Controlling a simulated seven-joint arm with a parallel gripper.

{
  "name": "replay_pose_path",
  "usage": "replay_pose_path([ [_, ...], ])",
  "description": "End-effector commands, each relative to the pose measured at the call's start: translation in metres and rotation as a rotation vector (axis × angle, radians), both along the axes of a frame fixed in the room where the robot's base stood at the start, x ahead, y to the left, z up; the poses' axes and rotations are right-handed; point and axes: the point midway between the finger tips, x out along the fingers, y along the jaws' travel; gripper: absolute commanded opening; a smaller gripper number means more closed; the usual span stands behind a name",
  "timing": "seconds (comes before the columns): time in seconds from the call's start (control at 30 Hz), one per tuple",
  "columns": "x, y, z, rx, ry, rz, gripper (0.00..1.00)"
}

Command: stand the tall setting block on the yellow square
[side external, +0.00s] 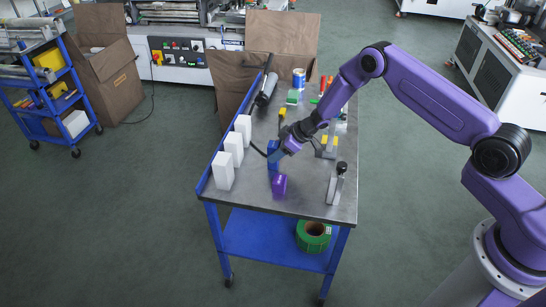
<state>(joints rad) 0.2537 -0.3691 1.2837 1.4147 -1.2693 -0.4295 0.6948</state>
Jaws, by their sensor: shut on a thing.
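I cannot tell whether the block's foot touches the bench top.
Several white blocks (223,171) stand in a row along the left edge of the bench (255,195). A grey clamp with a black knob (336,184) stands at the front right. A dark cylinder (266,88) and cans (299,77) are at the back.

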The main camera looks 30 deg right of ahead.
Motion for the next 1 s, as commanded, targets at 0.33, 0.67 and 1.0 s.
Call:
replay_pose_path([
  [0.33,0.001,0.000,-0.002,0.001,-0.002,0.001,0.77],
  [0.67,-0.001,-0.001,-0.002,-0.001,0.001,0.000,0.77],
  [1.0,-0.017,-0.019,0.030,0.000,-0.002,-0.001,0.77],
])
